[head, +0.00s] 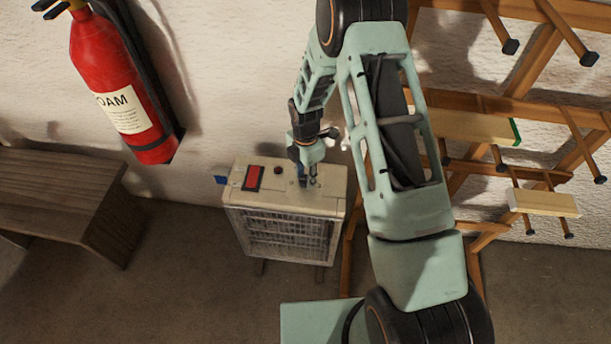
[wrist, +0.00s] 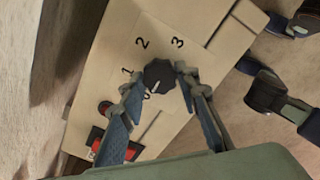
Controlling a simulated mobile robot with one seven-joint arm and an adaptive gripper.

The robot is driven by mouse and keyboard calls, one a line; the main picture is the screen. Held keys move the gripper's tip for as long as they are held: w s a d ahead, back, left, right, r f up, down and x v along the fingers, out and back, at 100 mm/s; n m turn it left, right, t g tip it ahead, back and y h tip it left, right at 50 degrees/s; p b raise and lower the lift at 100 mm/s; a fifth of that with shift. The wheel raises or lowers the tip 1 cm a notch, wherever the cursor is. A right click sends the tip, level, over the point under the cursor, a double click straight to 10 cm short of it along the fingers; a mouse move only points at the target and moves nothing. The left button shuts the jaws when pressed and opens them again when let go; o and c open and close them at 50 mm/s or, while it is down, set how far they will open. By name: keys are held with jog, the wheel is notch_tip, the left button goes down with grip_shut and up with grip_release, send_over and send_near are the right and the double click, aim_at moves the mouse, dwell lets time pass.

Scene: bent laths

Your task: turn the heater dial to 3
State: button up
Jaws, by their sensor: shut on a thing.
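The heater (head: 243,205) is a cream box with a front grille, standing on the floor by the wall. Its dark, lobed dial (wrist: 158,73) is on the top panel, with the marks 1, 2 and 3 around it in the wrist view. Another mark beside the dial, partly covered, looks like 0. My gripper (head: 308,181) points down onto the heater's top. In the wrist view its fingertips (wrist: 159,80) are on either side of the dial, shut on it. The head view hides the dial behind the fingers.
A red switch (head: 254,178) and a small dark red button (head: 278,171) are on the heater's top. A fire extinguisher (head: 115,80) hangs on the wall at left, above a wooden bench (head: 60,195). A wooden rack (head: 480,105) with pegs stands at right.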

jog(key=shift+c, duration=1)
